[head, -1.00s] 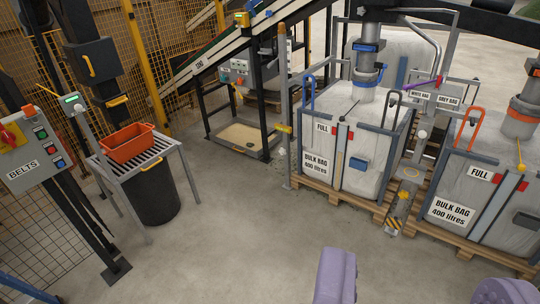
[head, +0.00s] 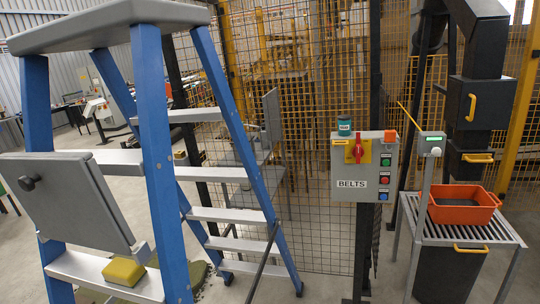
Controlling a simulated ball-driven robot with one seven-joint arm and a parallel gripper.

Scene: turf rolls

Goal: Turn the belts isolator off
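The grey belts panel (head: 364,167) stands on a dark post right of centre, facing me, with a "BELTS" label at its lower left. The belts isolator (head: 357,150) is a red handle on a yellow plate at the panel's upper left. The handle looks roughly upright, but its exact setting is too small to read. Green, red and blue buttons run down the panel's right side. My gripper is out of the picture.
A blue stepladder (head: 152,150) fills the left, near me, with a grey hinged board (head: 75,200) and a yellow sponge (head: 123,271) on it. Mesh fencing (head: 310,215) stands behind the panel. An orange tub (head: 462,204) rests on a slatted stand (head: 450,235) at right.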

